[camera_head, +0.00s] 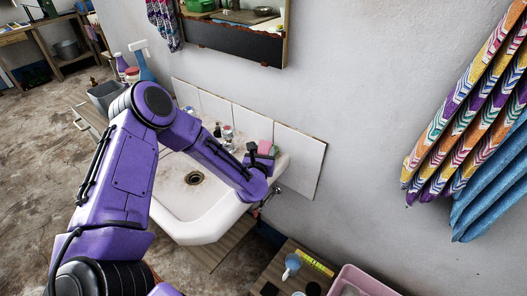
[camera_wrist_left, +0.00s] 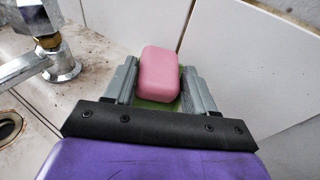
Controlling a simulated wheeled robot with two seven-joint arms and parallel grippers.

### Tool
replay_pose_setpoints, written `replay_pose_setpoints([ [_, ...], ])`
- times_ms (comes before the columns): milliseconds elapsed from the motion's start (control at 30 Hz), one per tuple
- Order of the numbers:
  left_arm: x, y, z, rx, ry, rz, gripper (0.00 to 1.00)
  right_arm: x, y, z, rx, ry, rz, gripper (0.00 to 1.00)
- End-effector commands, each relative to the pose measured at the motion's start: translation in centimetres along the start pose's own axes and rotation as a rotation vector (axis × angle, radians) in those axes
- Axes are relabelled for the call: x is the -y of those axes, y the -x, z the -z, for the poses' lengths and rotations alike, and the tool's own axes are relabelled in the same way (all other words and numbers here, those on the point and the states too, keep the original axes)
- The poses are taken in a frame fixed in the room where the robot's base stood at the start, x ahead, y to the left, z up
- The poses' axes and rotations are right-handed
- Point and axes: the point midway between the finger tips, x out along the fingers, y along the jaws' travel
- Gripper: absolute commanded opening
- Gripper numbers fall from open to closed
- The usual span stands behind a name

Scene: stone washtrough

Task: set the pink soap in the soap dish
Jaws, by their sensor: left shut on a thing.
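The pink soap (camera_wrist_left: 160,74) sits between the two grey fingers of my left gripper (camera_wrist_left: 160,84), which is shut on it. The soap also shows as a small pink block in the head view (camera_head: 265,147), at the back right corner of the sink, by the wall tiles. A strip of green (camera_wrist_left: 154,104) shows under the soap in the wrist view; it may be the soap dish, but most of it is hidden by the soap and gripper. I cannot tell whether the soap touches it. My right gripper is in neither view.
The white sink (camera_head: 205,222) lies under my left arm, its drain (camera_head: 194,178) open. A metal tap (camera_wrist_left: 62,66) stands left of the gripper, and white tiles (camera_wrist_left: 240,50) rise close behind.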

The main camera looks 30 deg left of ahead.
Motion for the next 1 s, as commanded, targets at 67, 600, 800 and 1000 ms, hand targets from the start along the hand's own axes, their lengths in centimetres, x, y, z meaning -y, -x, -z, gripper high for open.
replay_pose_setpoints([
  [67,-0.1,0.2,0.6,-0.011,-0.003,-0.001,0.71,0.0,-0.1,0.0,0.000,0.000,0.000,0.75],
  [600,0.0,5.7,0.5,-0.009,0.000,0.003,0.81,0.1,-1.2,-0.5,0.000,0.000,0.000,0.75],
  [800,0.0,10.2,0.4,-0.008,-0.001,0.001,0.81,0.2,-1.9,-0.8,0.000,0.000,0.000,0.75],
  [1000,-0.1,12.1,0.2,-0.006,-0.003,0.000,0.81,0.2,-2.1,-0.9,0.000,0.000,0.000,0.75],
])
